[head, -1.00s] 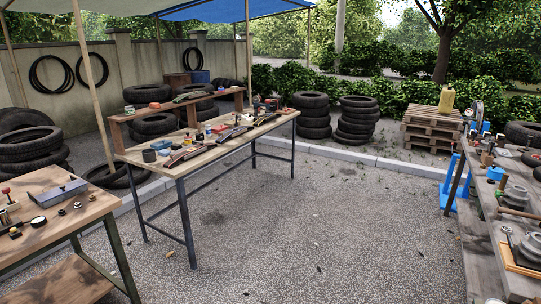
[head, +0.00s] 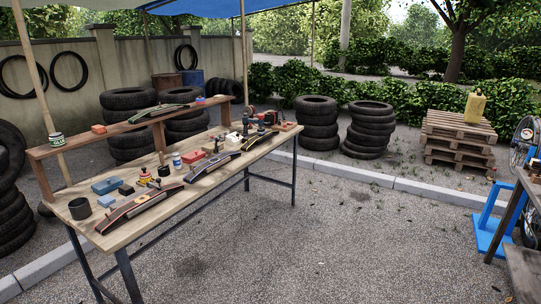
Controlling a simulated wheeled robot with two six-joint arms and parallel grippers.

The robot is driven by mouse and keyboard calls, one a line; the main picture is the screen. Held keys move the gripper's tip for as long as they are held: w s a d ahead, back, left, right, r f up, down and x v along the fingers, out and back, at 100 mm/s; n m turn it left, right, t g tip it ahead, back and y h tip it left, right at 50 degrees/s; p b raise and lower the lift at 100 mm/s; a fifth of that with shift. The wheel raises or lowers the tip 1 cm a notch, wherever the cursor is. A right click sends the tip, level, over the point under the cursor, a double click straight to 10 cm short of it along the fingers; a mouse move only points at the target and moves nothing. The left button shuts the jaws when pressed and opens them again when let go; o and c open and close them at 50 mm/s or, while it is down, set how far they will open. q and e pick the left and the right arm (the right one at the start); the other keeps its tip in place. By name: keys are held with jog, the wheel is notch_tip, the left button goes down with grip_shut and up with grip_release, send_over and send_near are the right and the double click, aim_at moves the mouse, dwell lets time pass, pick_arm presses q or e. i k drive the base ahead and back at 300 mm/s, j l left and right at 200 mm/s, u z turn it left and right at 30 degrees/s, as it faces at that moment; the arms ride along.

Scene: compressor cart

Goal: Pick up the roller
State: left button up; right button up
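I cannot make out for certain which item is the roller; the things on the wooden table (head: 215,184) are small in the head view. A black cylinder (head: 79,208) stands at the table's near left end. A small yellow and red item (head: 145,178) stands further along, and a dark-handled item (head: 163,170) is beside it. Long curved pieces lie along the front edge, the nearest one (head: 138,207) at the left. Neither of my grippers is in view.
A raised wooden shelf (head: 120,126) runs along the table's back. Tyre stacks (head: 318,122) stand behind it. A pallet stack (head: 458,140) with a yellow can (head: 475,108) is at the right. A workbench edge (head: 525,270) shows at far right. The gravel (head: 330,240) in front is clear.

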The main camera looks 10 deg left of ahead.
aim_at(161, 157)
jog(key=i, duration=0.7)
jog(key=i+u, duration=0.15)
jog(key=i, duration=0.5)
jog(key=i+l, duration=0.15)
jog(key=i, duration=0.5)
